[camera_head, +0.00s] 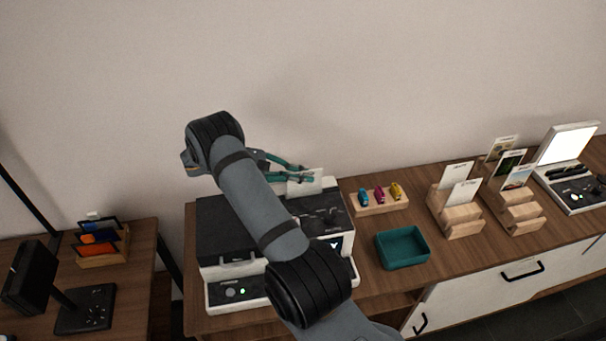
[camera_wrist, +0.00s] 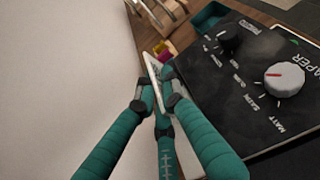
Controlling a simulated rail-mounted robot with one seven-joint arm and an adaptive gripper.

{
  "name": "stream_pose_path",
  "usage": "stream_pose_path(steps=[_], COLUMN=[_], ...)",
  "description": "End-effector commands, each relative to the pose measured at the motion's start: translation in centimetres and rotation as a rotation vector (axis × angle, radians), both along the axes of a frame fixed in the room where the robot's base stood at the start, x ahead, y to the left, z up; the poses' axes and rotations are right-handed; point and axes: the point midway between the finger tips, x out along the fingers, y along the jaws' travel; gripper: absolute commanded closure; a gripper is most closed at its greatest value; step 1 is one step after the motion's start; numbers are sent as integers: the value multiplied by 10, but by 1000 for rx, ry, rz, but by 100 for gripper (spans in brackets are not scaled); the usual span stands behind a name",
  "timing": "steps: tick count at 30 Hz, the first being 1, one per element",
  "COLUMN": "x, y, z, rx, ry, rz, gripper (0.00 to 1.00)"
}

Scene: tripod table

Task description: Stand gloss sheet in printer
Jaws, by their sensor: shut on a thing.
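My gripper (camera_head: 306,174) is shut on a small white sheet (camera_head: 305,187) at the back of the printer, above its right-hand part. In the wrist view the teal fingers of my gripper (camera_wrist: 160,95) pinch the thin pale sheet (camera_wrist: 152,66) beside the dark control panel (camera_wrist: 235,95). I cannot tell whether the sheet's lower edge is inside a slot. The white and black printer (camera_head: 224,262) stands on the wooden table, partly hidden by my arm. Its panel has a white paper knob (camera_wrist: 285,78) with a red mark and a smaller black knob (camera_wrist: 229,41).
Right of the printer are a wooden rack with coloured items (camera_head: 380,202), a teal tray (camera_head: 402,250), wooden card holders (camera_head: 456,221) with upright cards, and a lit device (camera_head: 570,147). A side table (camera_head: 128,285) on the left holds a small organiser (camera_head: 103,258).

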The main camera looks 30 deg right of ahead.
Motion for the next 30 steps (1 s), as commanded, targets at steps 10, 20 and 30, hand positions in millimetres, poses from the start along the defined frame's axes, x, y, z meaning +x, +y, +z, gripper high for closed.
stream_pose_path(steps=[10, 20, 30], x=[0, 0, 6], y=[0, 0, 20], z=[0, 0, 8], rx=[0, 0, -1], ry=[0, 0, -3], rz=[0, 0, 4], gripper=[82, 70, 70])
